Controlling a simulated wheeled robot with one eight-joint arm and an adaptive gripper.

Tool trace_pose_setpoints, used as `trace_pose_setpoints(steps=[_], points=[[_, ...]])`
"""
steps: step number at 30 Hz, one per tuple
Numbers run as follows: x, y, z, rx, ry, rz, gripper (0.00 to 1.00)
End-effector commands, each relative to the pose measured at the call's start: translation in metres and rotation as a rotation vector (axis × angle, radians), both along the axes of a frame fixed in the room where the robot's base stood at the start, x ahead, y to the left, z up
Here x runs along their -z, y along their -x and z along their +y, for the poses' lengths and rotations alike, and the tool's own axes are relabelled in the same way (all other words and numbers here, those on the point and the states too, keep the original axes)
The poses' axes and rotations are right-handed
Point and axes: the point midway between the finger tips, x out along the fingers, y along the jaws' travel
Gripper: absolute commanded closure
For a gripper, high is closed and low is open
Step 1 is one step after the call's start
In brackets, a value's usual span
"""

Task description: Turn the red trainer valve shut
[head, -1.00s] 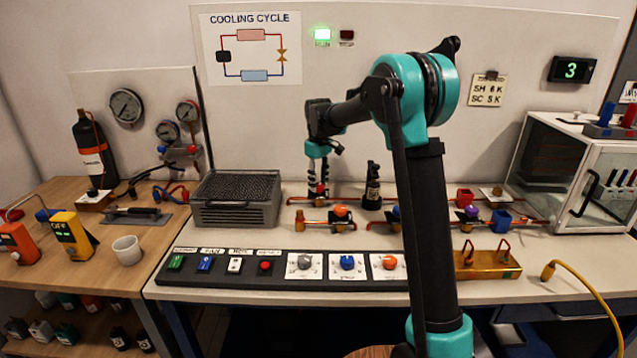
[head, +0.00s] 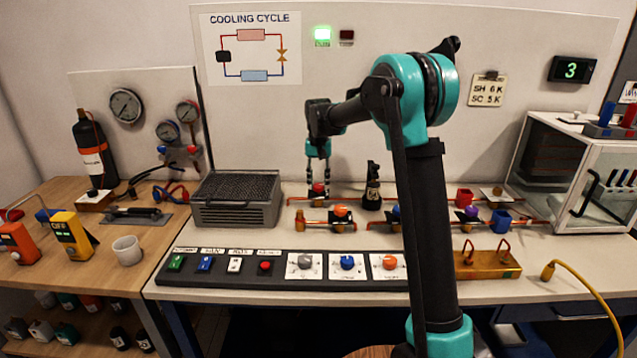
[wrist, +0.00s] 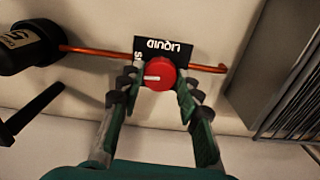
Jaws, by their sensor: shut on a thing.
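The red valve knob (wrist: 156,73) sits on a copper pipe at the back of the bench, in front of a black label reading LIQUID (wrist: 165,48). A white line on the knob lies across the wrist picture, along the pipe's direction. In the head view the red knob (head: 318,188) shows below my gripper. My gripper (wrist: 158,82) points down over the knob, with one finger on each side, shut on it. In the head view my gripper (head: 318,182) is partly blurred by distance, and the finger contact is small there.
A black cylinder (head: 372,188) stands right of the knob, and a grey finned unit (head: 235,200) stands to its left. Another valve with an orange knob (head: 341,211) lies in front. A switch panel (head: 285,277) runs along the bench's front.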

Motion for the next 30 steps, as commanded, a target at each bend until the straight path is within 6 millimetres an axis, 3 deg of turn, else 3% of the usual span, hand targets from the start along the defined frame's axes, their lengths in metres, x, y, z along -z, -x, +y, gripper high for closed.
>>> trace_pose_setpoints(steps=[9,24,25,30], points=[[-0.0003,-0.0004,0.0001,0.1,0.0,-0.001,0.95],[-0.0003,-0.0004,0.0001,0.114,0.0,-0.001,0.95],[-0.0003,-0.0004,0.0001,0.114,0.0,-0.001,0.63],[-0.0002,-0.0003,0.0001,0.113,0.0,-0.001,0.45]])
